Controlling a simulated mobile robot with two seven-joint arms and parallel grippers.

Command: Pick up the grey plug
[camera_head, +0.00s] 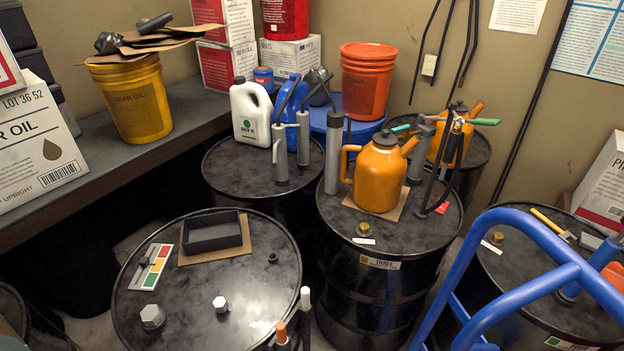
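A grey hexagonal plug (152,317) sits on the lid of the front left black drum (185,335), near its front left edge. A smaller, paler hexagonal plug (220,304) sits to its right on the same lid. A small black plug (273,257) sits near the lid's right side. Neither of my grippers can be made out in the head view. Nothing touches the grey plug, and it is fully visible.
The same lid bears a black tray (212,236) on cardboard and a coloured card (150,266). Two upright rods, one orange-tipped (281,332) and one white-tipped (305,298), rise at the front edge. A blue tubular frame (530,290) blocks the right foreground.

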